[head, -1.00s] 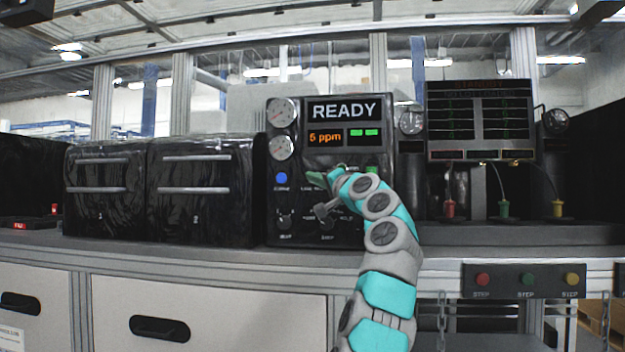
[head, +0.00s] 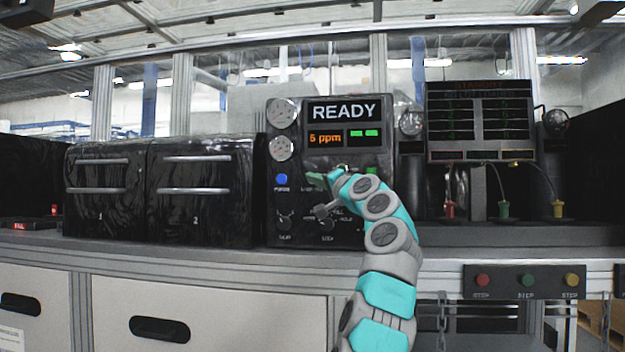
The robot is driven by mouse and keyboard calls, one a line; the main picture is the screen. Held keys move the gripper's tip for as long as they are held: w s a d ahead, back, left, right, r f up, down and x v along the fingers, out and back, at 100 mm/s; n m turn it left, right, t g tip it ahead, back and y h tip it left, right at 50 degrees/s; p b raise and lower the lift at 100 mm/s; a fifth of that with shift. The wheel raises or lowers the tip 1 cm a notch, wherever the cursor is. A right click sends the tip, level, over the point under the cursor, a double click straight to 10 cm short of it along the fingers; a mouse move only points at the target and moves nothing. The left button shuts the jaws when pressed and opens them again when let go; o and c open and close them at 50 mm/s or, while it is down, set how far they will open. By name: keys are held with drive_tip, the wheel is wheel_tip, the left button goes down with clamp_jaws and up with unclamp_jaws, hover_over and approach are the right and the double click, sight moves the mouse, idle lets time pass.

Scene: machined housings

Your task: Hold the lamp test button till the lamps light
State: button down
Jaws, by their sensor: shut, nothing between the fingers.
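The black control panel (head: 318,240) stands on the bench at the centre, its screen (head: 343,111) reading READY. I cannot make out the lamp test button, which may be hidden behind my gripper; contact cannot be told. A blue button (head: 281,179) is to the left, and a green one (head: 371,170) shows beside my arm.
Two black drawer units (head: 201,215) stand left of the panel. At right are a display rack (head: 479,118) with coloured plugs below and a box of red, green and yellow buttons (head: 526,281) on the bench front. Knobs (head: 285,218) sit below my gripper.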

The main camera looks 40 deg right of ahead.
drive_tip(key=shift+w+d, duration=0.2)
drive_tip(key=shift+d, duration=0.05)
drive_tip(key=shift+w+d+p, duration=0.25)
drive_tip(key=shift+d+p, duration=0.05)
idle(0.8)
drive_tip(key=shift+s+a, duration=0.1)
drive_tip(key=shift+s+a+b, duration=0.45)
drive_tip(key=shift+a+b, duration=0.1)
drive_tip(key=shift+b, duration=0.35)
drive_tip(key=s+a+b, duration=0.3)
drive_tip(key=b, duration=0.1)
drive_tip(key=shift+s+a, duration=0.1)
drive_tip(key=shift+a, duration=0.3)
